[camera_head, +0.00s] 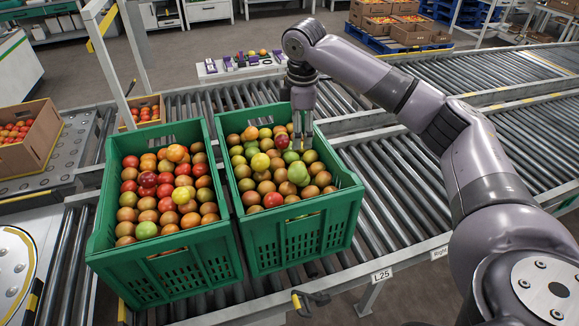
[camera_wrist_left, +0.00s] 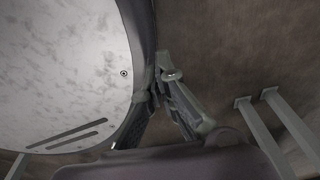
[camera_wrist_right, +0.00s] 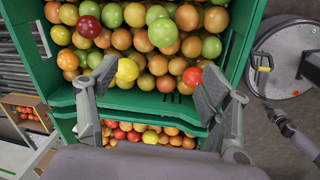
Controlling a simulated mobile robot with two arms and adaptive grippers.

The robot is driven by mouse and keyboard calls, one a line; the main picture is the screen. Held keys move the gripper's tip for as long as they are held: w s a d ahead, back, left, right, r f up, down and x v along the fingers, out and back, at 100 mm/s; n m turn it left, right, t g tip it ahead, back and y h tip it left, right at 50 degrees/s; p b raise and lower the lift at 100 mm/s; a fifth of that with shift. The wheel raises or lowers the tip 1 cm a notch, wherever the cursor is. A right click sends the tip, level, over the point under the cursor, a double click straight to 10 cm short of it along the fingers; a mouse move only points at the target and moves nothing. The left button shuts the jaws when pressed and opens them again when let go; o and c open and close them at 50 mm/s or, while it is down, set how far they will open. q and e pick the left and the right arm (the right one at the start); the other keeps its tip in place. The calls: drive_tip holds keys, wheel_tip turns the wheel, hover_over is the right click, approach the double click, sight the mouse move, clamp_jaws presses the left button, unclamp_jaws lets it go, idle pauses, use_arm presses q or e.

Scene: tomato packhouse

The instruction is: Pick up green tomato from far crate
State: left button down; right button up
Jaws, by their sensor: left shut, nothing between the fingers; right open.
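Two green crates full of mixed tomatoes stand side by side on the rollers: the left crate (camera_head: 165,265) and the right crate (camera_head: 300,240). Green tomatoes in the right crate include a large one (camera_head: 298,173) and a smaller one (camera_head: 290,157). My right gripper (camera_head: 302,142) points down over the back part of the right crate, by a dark red tomato (camera_head: 282,141). In the right wrist view its fingers (camera_wrist_right: 157,85) are open and empty, with a green tomato (camera_wrist_right: 162,32) beyond them. My left gripper (camera_wrist_left: 160,80) is shut and empty, seen only in the left wrist view.
Cardboard boxes of tomatoes (camera_head: 22,140) stand at the left. A small table (camera_head: 240,69) with small items stands behind the crates. The crates' raised rims surround the tomatoes. Rollers to the right of the right crate (camera_head: 405,175) are bare beneath my right arm.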

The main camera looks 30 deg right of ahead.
approach(297, 168)
drive_tip(key=shift+s+d+f, duration=0.2)
drive_tip(key=shift+f, duration=0.55)
drive_tip(key=f, duration=0.3)
drive_tip(key=shift+w+d, duration=0.1)
drive_tip(key=shift+w, duration=0.3)
drive_tip(key=shift+f, duration=0.65)
drive_tip(key=shift+w+f, duration=0.1)
drive_tip(key=shift+f, duration=0.15)
drive_tip(key=f, duration=0.3)
drive_tip(key=shift+w+f, duration=0.4)
drive_tip(key=shift+f, duration=0.45)
use_arm(q)
drive_tip(key=s, duration=0.3)
drive_tip(key=shift+s+d+f, duration=0.1)
drive_tip(key=shift+f, duration=0.1)
use_arm(e)
drive_tip(key=shift+c, duration=0.3)
drive_tip(key=c, duration=0.8)
